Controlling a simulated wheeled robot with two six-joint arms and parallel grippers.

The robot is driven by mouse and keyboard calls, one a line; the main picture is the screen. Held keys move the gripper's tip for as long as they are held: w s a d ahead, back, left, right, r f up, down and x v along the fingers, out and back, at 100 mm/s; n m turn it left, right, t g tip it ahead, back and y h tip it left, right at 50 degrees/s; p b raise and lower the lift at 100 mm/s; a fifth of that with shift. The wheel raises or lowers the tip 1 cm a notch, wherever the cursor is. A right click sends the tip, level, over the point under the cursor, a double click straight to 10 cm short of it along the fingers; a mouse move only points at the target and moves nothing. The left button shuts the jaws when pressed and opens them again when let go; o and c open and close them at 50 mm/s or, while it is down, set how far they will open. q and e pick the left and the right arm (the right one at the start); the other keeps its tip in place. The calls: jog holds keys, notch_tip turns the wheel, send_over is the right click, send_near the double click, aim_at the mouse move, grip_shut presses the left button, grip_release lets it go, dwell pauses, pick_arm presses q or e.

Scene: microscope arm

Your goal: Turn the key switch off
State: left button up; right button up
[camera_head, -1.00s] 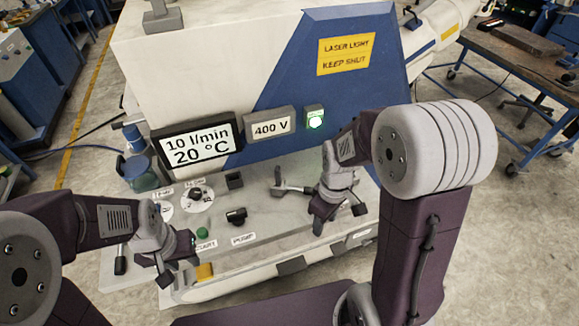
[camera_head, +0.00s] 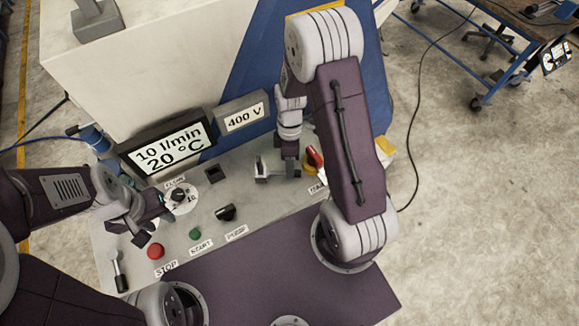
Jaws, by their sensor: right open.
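No control on the grey panel (camera_head: 250,203) is clearly recognisable as the key switch. A red-and-yellow switch (camera_head: 314,160) is at its right, partly covered by my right arm, with its label partly hidden. A black knob (camera_head: 227,212) stands above the PUMP label. My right gripper (camera_head: 289,170) is open and points down, just left of the red-and-yellow switch; whether it touches anything is unclear. My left gripper (camera_head: 151,225) appears open and empty over the panel's left part, beside the round white dial (camera_head: 180,197).
A red STOP button (camera_head: 155,251) and green START button (camera_head: 195,233) are near the front edge. A lever (camera_head: 118,270) stands at the left. A pale metal fitting (camera_head: 262,171) is near my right gripper. The displays (camera_head: 168,149) (camera_head: 244,117) stand behind the panel.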

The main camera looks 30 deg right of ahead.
notch_tip(320, 180, down, 3)
jog(key=shift+w+a+r, duration=0.1)
jog(key=shift+w+r, duration=0.05)
jog(key=shift+r, duration=0.05)
jog(key=shift+f, duration=0.2)
jog(key=shift+s, duration=0.45)
jog(key=shift+w, duration=0.15)
grip_shut()
dwell(0.6)
